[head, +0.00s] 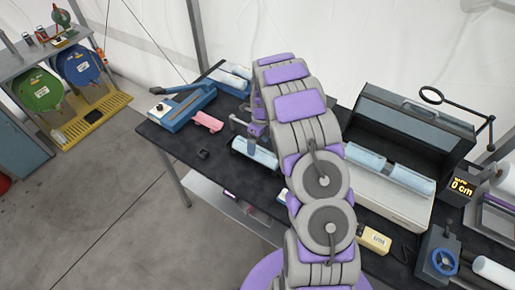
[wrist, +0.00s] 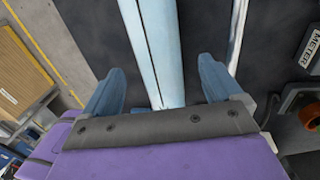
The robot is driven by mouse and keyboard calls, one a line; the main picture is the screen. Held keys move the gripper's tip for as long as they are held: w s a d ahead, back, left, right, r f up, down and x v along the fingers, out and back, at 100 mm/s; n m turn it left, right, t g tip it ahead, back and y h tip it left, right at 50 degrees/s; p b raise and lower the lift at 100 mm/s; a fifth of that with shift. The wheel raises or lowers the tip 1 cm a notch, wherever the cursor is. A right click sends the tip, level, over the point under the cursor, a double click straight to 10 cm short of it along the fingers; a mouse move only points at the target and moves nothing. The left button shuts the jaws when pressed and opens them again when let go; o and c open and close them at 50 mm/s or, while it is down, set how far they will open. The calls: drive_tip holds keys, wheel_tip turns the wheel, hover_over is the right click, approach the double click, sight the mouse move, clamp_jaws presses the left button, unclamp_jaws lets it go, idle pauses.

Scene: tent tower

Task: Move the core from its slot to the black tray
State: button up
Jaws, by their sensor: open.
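Pale blue cylinders show in the head view. One core-like cylinder (head: 255,152) lies on the black table below my gripper (head: 252,130), and two more (head: 410,179) lie in a row along the open grey case. In the wrist view, a long pale blue piece with a lengthwise seam (wrist: 153,45) runs between the two blue fingers of my gripper (wrist: 160,68). The fingers are apart, one on each side of it, with gaps showing. I cannot tell for sure which cylinder is the task's core, nor pick out its slot or the black tray.
The black table (head: 165,143) also holds a blue lever tool (head: 182,103), a pink object (head: 208,121), a small black block (head: 203,154), a yellow box (head: 373,239) and a blue vise-like device (head: 438,258). The grey case (head: 410,125) stands at the right. Open floor lies left.

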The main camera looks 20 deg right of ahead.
wheel_tip(320, 180, up, 13)
drive_tip(key=w+d, duration=0.1)
drive_tip(key=shift+d+p, duration=0.35)
drive_tip(key=shift+d, duration=0.05)
drive_tip(key=shift+w, duration=0.1)
drive_tip(key=s+a+r+n+b, duration=0.1)
drive_tip(key=s+a+r+n, duration=0.2)
drive_tip(key=s+n, duration=0.25)
drive_tip(key=s+a+r+n+h+b, duration=0.1)
drive_tip(key=s+a+r+n, duration=0.25)
drive_tip(key=s, duration=0.35)
drive_tip(key=s+a+r+n+b, duration=0.2)
drive_tip(key=s+a+r+n, duration=0.1)
drive_tip(key=s+n, duration=0.3)
drive_tip(key=s+a+f+n+b, duration=0.1)
drive_tip(key=s+a+n, duration=0.1)
drive_tip(key=s+n, duration=0.5)
drive_tip(key=s+a+f+n+b, duration=0.1)
drive_tip(key=s+n, duration=0.6)
drive_tip(key=s, duration=0.9)
drive_tip(key=shift+a+f+g, duration=0.35)
drive_tip(key=shift+a+g, duration=0.05)
drive_tip(key=shift+a, duration=0.5)
